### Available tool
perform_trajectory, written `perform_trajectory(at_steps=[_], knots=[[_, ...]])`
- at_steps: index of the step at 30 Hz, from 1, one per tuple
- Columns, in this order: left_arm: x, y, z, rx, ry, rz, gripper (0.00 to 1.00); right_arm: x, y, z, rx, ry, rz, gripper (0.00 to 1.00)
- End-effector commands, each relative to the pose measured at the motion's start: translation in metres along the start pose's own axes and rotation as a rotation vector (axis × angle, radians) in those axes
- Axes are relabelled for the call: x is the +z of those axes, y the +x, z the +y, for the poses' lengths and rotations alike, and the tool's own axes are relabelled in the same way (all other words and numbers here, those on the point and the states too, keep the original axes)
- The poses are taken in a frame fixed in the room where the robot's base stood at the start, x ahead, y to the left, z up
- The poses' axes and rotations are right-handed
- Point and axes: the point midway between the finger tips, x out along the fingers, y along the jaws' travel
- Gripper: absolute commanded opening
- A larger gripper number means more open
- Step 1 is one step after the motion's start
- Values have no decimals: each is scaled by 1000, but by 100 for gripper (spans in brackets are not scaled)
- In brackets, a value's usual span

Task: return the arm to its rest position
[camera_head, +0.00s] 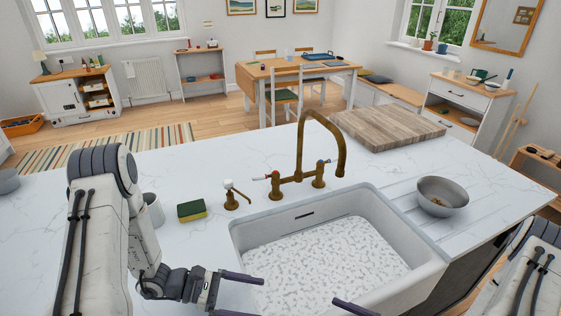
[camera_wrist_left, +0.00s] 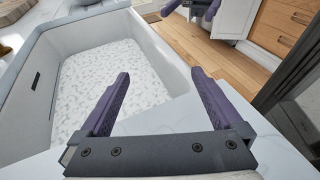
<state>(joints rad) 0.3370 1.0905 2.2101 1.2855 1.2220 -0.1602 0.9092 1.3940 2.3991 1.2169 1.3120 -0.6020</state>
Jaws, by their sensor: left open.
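My left gripper (camera_head: 250,298) is over the near left rim of the white sink (camera_head: 240,240) in the head view, its arm coming in from the left. In the left wrist view the gripper (camera_wrist_left: 160,73) has its two purple fingers wide apart with nothing between them. The sink (camera_wrist_left: 45,85) also shows there. One purple finger of my right gripper (camera_head: 355,308) shows at the bottom edge of the head view. Part of the right gripper (camera_wrist_left: 192,8) shows at the top of the left wrist view; its jaw opening is not clear.
A brass tap (camera_head: 300,175) stands behind the sink. A grey bowl (camera_head: 442,195) and wooden board (camera_head: 388,127) are on the right. The counter's back left is largely clear.

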Motion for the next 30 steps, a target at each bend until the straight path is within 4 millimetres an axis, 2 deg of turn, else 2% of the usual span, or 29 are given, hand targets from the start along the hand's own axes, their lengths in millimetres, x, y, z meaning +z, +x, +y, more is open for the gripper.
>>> perform_trajectory(at_steps=[1, 6, 12, 23, 26, 30], knots=[[0, -13, 2, 7, 2, 2, 100, 0, 0, 0, 0, 0, 0, 100], [0, -43, 1, 5, 1, 1, 100, 0, 0, 0, 0, 0, 0, 100], [0, -59, 0, 1, -1, -1, 100, 0, 0, 0, 0, 0, 0, 100], [0, -61, 0, -1, 0, -1, 100, 0, 0, 0, 0, 0, 0, 100], [0, -56, 0, -2, -1, -2, 100, 0, 0, 0, 0, 0, 0, 100], [0, -40, -1, -6, -1, -2, 100, 0, 0, 0, 0, 0, 0, 100]])
